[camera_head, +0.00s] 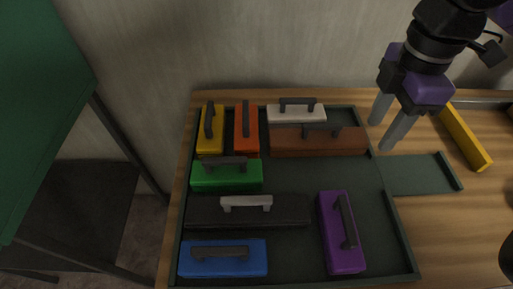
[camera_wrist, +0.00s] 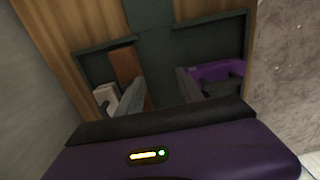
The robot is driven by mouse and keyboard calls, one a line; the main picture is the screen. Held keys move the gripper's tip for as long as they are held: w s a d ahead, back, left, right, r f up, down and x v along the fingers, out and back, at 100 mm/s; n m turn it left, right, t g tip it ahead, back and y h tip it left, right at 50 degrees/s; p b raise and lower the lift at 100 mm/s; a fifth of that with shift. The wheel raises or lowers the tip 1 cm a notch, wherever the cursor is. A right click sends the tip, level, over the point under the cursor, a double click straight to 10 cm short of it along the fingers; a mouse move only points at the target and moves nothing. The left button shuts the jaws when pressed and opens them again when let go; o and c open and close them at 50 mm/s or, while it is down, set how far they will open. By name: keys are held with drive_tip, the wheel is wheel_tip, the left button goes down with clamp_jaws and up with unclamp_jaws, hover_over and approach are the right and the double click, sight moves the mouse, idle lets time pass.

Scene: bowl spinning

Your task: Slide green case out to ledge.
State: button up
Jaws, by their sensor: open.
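The green case (camera_head: 226,176) lies in the dark tray (camera_head: 290,182), against its left side, with a dark handle on top. The yellow and orange cases sit above it, the black case below it, and the brown case up to its right. The ledge (camera_head: 417,174) is a flat dark strip leading out from a gap in the tray's right wall. My gripper (camera_head: 380,134) is open and empty above the tray's upper right corner, apart from the green case. The wrist view shows its two fingers (camera_wrist: 161,90) spread; I cannot make out the green case there.
Yellow (camera_head: 210,131), orange (camera_head: 246,131), white (camera_head: 296,114), brown (camera_head: 318,141), black (camera_head: 248,212), blue (camera_head: 223,258) and purple (camera_head: 342,232) cases share the tray. Bare tray floor lies in the middle right. A yellow bar (camera_head: 464,137) lies on the table right of my gripper.

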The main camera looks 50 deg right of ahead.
drive_tip(key=w+a+p, duration=0.5)
drive_tip(key=w+a, duration=0.1)
drive_tip(key=b, duration=0.4)
hover_over(224, 159)
drive_tip(key=shift+s+d+f, duration=0.1)
wheel_tip(224, 159, down, 6)
drive_tip(key=b, duration=0.2)
drive_tip(key=shift+b, duration=0.4)
drive_tip(key=shift+f+b, duration=0.3)
drive_tip(key=shift+f, duration=0.4)
clamp_jaws()
idle(0.5)
